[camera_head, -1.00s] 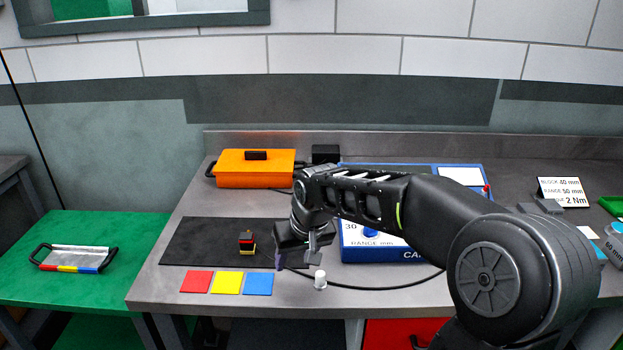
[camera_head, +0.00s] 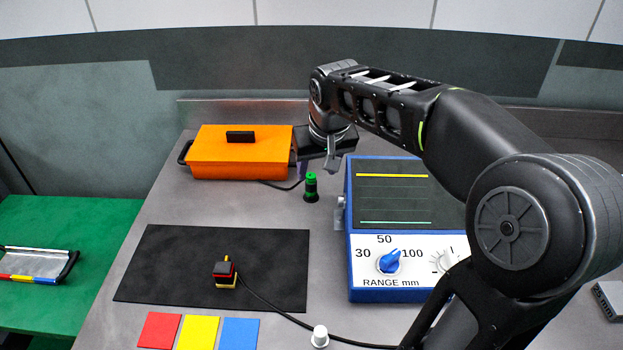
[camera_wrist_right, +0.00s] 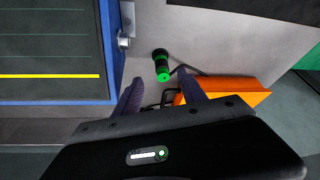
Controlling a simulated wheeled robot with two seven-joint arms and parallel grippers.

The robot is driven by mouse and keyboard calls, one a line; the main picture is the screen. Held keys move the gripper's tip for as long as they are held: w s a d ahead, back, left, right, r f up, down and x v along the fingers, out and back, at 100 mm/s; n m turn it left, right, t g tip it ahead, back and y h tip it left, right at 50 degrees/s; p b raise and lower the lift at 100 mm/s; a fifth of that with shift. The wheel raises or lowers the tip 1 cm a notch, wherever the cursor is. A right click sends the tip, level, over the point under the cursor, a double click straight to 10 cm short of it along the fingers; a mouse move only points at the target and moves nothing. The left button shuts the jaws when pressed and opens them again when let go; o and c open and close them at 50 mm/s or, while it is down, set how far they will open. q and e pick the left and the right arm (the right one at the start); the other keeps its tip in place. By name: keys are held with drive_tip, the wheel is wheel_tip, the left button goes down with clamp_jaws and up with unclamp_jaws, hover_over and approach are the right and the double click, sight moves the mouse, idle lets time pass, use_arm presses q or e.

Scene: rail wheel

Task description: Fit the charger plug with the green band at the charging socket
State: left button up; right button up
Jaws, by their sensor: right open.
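The charger plug with the green band (camera_head: 311,187) is a small black cylinder with a bright green top, standing upright on the grey bench between the orange case and the blue instrument. In the right wrist view the plug (camera_wrist_right: 162,65) shows just beyond the fingertips, roughly in line with the gap. My right gripper (camera_head: 317,168) is open and empty, pointing down behind the plug in the head view. I cannot tell which fitting is the charging socket; a metal connector (camera_head: 341,202) sticks out of the instrument's left side. My left gripper is out of view.
The blue instrument (camera_head: 400,296) stands right of the plug, the orange case (camera_head: 238,160) left of it. A black mat (camera_head: 165,265) bears a small probe (camera_head: 225,272) with a trailing cable. A white cap (camera_head: 320,337) stands in front.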

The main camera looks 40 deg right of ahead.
sight(312, 180)
drive_tip(key=shift+x, duration=1.35)
drive_tip(key=p+x, duration=0.1)
drive_tip(key=x, duration=0.4)
drive_tip(key=shift+w+a, duration=0.1)
drive_tip(key=shift+w, duration=0.2)
drive_tip(key=shift+c, duration=0.4)
clamp_jaws()
